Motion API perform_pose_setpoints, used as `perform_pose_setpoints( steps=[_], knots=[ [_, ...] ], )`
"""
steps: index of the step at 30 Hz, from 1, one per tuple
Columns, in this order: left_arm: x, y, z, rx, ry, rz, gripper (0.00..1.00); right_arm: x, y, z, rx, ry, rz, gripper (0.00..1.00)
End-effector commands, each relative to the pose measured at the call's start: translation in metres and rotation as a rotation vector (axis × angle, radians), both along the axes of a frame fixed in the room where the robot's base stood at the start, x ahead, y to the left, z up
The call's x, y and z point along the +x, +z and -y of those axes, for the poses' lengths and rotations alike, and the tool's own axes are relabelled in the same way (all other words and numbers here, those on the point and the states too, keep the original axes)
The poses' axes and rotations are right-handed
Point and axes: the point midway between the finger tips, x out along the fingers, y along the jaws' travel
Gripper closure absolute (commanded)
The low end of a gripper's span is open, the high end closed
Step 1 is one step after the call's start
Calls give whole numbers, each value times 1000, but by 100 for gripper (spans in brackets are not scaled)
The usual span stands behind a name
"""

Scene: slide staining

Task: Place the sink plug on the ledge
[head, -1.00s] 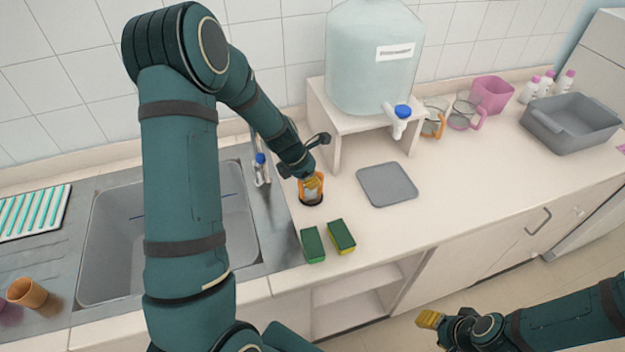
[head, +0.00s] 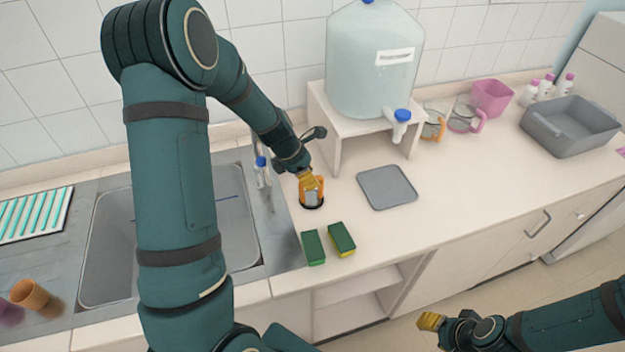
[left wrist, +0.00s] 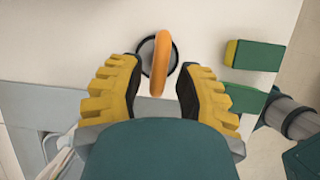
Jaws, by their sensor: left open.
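The sink plug (head: 312,204) looks like a dark-rimmed disc with an upright orange loop handle. It sits on the pale worktop just right of the sink. In the left wrist view the plug's orange loop (left wrist: 162,62) stands over the dark ring. My left gripper (head: 309,183) is right at the plug, pointing down. Its yellow fingers (left wrist: 155,85) are open, one on each side of the loop's near end, with gaps showing. My right gripper (head: 431,320) is low at the front, away from the plug; its finger gap is unclear. I cannot tell which surface is the ledge.
The grey sink (head: 243,255) lies left of the plug, with a tap behind. Two green-yellow sponges (head: 327,244) lie in front. A grey mat (head: 387,187) is to the right, below the water-jug stand (head: 335,152). The worktop right of the mat is clear.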

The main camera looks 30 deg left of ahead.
Motion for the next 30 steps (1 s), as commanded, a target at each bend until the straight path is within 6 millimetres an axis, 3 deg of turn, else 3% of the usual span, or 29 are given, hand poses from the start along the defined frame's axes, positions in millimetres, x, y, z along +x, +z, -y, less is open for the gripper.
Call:
perform_pose_setpoints(
  steps=[1, 6, 12, 30],
  knots=[
    [-3, 14, -3, 1, -1, 4, 66, 0, 5, 0, 1, 0, 0, 53],
    [-14, 46, -12, 0, 0, 3, 66, 0, 12, 1, 2, 0, 0, 53],
    [-22, 71, -19, 0, 0, 1, 66, -1, 18, 1, 3, 0, 1, 53],
    [-26, 78, -21, -1, 0, -2, 66, -1, 20, 1, 4, 1, 1, 53]
  ],
)
